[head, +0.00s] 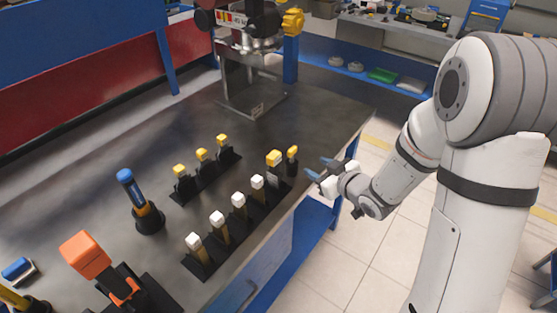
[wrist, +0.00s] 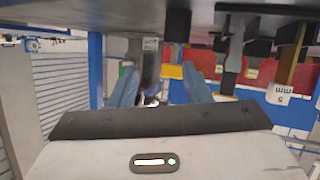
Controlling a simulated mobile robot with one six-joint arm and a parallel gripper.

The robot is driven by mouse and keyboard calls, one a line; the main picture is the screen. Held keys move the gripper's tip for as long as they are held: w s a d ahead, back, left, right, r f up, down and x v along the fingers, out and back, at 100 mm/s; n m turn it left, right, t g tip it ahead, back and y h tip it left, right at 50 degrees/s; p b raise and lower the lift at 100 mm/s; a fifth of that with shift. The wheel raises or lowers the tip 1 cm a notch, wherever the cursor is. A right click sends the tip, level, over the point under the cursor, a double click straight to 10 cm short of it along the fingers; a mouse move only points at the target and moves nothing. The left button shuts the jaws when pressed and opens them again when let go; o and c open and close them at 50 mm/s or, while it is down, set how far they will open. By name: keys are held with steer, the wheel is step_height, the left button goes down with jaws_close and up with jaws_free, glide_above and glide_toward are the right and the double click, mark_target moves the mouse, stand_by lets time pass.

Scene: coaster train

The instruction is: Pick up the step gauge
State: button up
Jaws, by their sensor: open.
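I cannot tell for certain which piece is the step gauge. A row of white-topped gauges (head: 239,199) stands upright in black holders along the bench's front edge. At its right end are a larger yellow-topped piece (head: 274,158) and a slim yellow-topped piece (head: 293,151). My gripper (head: 319,168) is open and empty, just right of the slim piece and apart from it. In the wrist view, which looks upside down, the blue fingers (wrist: 161,90) are spread, with a yellow block (wrist: 172,71) showing between them. A white "5 mm" label (wrist: 288,94) is at right.
Yellow-topped pieces (head: 201,155) stand in a second row behind. A blue-handled tool (head: 130,190) and an orange-headed tool (head: 85,256) stand at left. A machine stand (head: 250,92) is at the back of the dark bench (head: 335,105). Open floor lies right of the bench.

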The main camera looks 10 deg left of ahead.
mark_target(278, 171)
steer(key=s+a+g+y, duration=0.1)
steer(key=a+y, duration=0.1)
steer(key=s+a+n+y, duration=0.1)
steer(key=s+a+y, duration=0.1)
steer(key=s+a+n+g+y, duration=0.1)
steer(key=s+a+y, duration=0.1)
steer(key=shift+s+a+f+g+p, duration=0.2)
steer(key=shift+s+f+g+p, duration=0.05)
steer(key=shift+f+g+p, duration=0.05)
steer(key=shift+a+y, duration=0.3)
steer(key=shift+a, duration=0.05)
steer(key=p+x, duration=0.2)
steer(key=x, duration=0.5)
steer(key=shift+w+r+p, duration=0.2)
steer(key=shift+w+p, duration=0.05)
steer(key=shift+p, duration=0.15)
jaws_close()
